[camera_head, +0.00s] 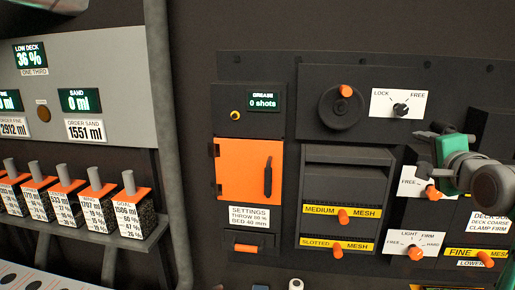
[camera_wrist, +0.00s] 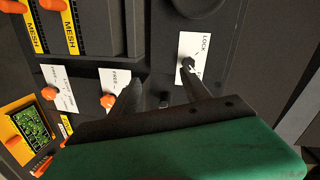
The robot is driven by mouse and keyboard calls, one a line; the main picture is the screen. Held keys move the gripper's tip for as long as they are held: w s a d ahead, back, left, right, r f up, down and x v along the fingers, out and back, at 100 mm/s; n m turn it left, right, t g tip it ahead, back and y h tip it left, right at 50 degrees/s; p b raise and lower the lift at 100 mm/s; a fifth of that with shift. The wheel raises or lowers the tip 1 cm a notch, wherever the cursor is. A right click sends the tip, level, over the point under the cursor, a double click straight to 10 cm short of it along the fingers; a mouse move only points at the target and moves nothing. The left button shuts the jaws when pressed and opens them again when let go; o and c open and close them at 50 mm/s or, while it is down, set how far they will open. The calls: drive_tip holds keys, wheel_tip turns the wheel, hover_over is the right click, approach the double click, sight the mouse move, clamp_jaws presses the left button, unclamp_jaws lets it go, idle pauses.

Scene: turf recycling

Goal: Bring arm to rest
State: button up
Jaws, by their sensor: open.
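My gripper (camera_head: 424,157) is at the right of the head view, in front of the dark control panel (camera_head: 270,68). In the wrist view my gripper (camera_wrist: 160,90) shows two dark fingers spread apart with nothing between them. The lock/free knob (camera_head: 401,109) is above my gripper in the head view; it also shows in the wrist view (camera_wrist: 187,63), near one fingertip. An orange-tipped knob (camera_head: 432,191) is just below my gripper, its label partly hidden. I cannot tell whether the fingers touch the panel.
A black handwheel (camera_head: 338,108) with an orange grip is left of the lock/free knob. Orange levers stick out at the medium mesh (camera_head: 343,216) and slotted mesh (camera_head: 338,250) labels. An orange door (camera_head: 248,170) is mid-panel. A shelf (camera_head: 135,243) holds several labelled containers at left.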

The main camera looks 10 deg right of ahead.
drive_tip(key=a+f+n+g+y, duration=0.5)
drive_tip(key=a+f+n, duration=0.5)
drive_tip(key=a+f, duration=1.05)
drive_tip(key=s+a+f+n+g+h, duration=0.1)
drive_tip(key=s+a+f+n+g, duration=0.6)
drive_tip(key=s+f, duration=0.7)
drive_tip(key=shift+a+n, duration=0.5)
drive_tip(key=shift+a, duration=0.4)
